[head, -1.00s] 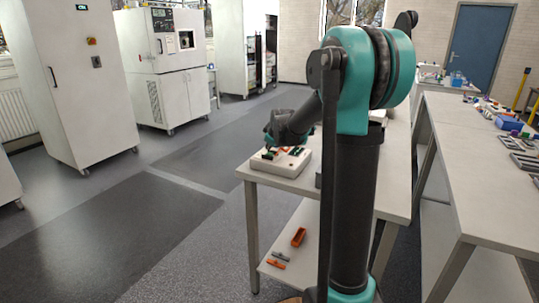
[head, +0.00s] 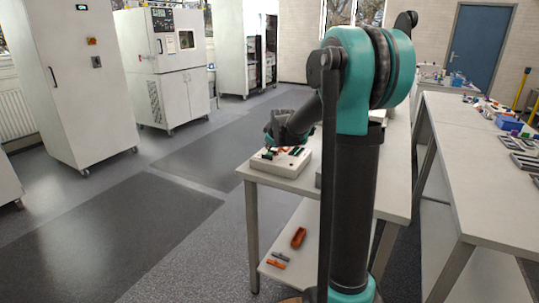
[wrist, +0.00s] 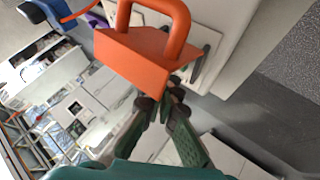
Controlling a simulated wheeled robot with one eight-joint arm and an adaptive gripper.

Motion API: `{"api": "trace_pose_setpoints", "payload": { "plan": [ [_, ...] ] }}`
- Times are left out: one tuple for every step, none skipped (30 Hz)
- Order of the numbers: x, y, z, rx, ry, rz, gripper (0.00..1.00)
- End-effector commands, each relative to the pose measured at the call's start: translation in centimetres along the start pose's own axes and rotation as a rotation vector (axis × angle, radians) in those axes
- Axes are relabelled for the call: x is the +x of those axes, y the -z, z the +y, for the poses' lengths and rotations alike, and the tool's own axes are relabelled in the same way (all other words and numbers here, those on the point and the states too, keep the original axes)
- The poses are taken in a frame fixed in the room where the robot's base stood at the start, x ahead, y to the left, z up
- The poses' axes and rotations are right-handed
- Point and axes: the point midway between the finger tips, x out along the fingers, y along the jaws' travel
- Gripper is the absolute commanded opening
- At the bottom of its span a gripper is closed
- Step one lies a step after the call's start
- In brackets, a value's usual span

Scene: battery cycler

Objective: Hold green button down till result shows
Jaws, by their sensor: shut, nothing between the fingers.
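The white tester box (head: 281,161) stands at the near left end of the white bench, with small orange and dark parts on top. My gripper (head: 268,154) is over the top of the box, its fingers pointing down at it; I cannot tell contact in the head view. In the wrist view my gripper (wrist: 166,92) shows green fingers with dark tips brought together, holding nothing. A large orange part with a loop handle (wrist: 145,60) sits just past the fingertips and covers part of the box. I cannot make out the green button or any result display in either view.
A second bench (head: 470,125) with trays and small parts stands at right. White cabinets (head: 75,80) stand at left. Open floor lies left of the bench.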

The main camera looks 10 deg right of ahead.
Motion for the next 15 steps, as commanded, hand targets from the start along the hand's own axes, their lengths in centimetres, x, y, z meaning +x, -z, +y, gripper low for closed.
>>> {"api": "trace_pose_setpoints", "payload": {
  "plan": [
    [0.08,-0.05,-0.05,0.0,0.0,0.0,0.0],
    [0.14,-0.09,-0.1,0.0,0.0,0.0,0.0],
    [0.23,-0.16,-0.16,0.0,0.0,0.0,0.0],
    [0.3,-0.21,-0.21,0.0,0.0,0.0,0.0],
    [0.36,-0.26,-0.26,0.0,0.0,0.0,0.0],
    [0.44,-0.32,-0.32,0.0,0.0,0.0,0.0],
    [0.49,-0.35,-0.36,0.0,0.0,0.0,0.0],
    [0.52,-0.38,-0.38,0.0,0.0,0.0,0.0],
    [0.54,-0.39,-0.4,0.0,0.0,0.0,0.0],
    [0.54,-0.39,-0.4,0.0,0.0,0.0,0.0],
    [0.54,-0.39,-0.39,0.0,0.0,0.0,0.0],
    [0.54,-0.39,-0.39,0.0,0.0,0.0,0.0],
    [0.54,-0.39,-0.39,0.0,0.0,0.0,0.0],
    [0.54,-0.39,-0.39,0.0,0.0,0.0,0.0],
    [0.54,-0.39,-0.39,0.0,0.0,0.0,0.0]
  ]
}}
